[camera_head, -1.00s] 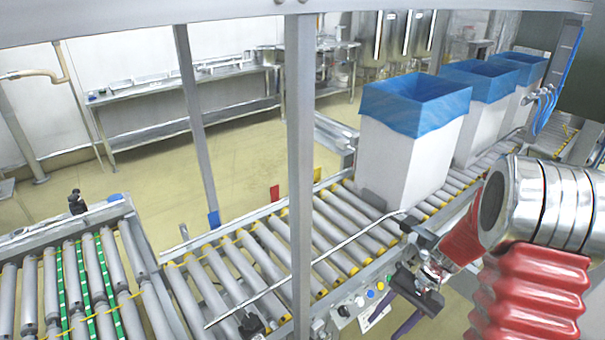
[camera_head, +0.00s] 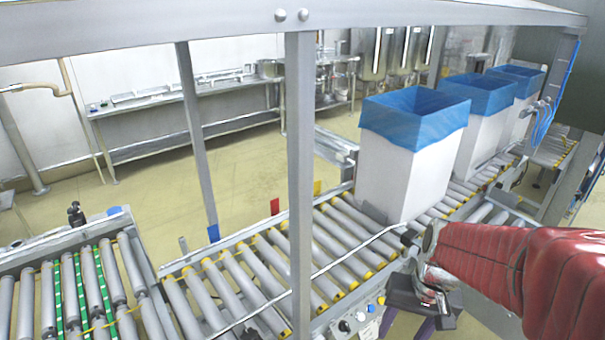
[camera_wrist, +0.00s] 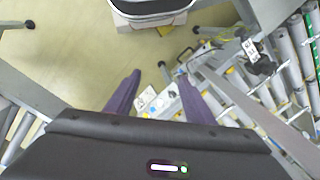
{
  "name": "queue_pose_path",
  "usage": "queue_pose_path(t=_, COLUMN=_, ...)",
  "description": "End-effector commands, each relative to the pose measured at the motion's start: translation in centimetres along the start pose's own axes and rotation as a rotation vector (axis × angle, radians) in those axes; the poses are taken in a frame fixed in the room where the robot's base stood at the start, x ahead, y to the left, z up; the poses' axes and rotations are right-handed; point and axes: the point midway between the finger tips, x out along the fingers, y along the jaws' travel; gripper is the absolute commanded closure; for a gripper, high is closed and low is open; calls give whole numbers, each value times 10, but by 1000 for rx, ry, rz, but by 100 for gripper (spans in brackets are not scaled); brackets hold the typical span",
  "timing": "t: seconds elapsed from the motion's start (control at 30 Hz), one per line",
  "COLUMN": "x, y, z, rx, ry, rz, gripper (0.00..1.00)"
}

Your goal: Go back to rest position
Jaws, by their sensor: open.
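My gripper (camera_wrist: 155,95) shows in the wrist view as two purple fingers spread apart, with nothing between them. Floor and the conveyor's side show beyond the fingers. In the head view my arm comes in from the lower right in a red sleeve. The dark gripper body (camera_head: 425,297) hangs over the near edge of the roller conveyor (camera_head: 335,240), with the purple fingers (camera_head: 422,328) pointing down and partly hidden. The nearest white box (camera_head: 400,180), with a blue liner (camera_head: 415,120) folded over its rim, stands upright on the conveyor, apart from my gripper.
A grey frame post (camera_head: 301,180) rises in front of the line. A second roller conveyor (camera_head: 80,285) lies at lower left. A control panel (camera_head: 352,320) sits below the rollers.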

Motion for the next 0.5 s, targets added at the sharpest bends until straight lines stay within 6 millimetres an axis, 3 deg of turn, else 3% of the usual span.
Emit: queue_pose_path(t=0.5, x=-61, y=-10, z=42, rx=-159, ry=225, rz=72, gripper=52)
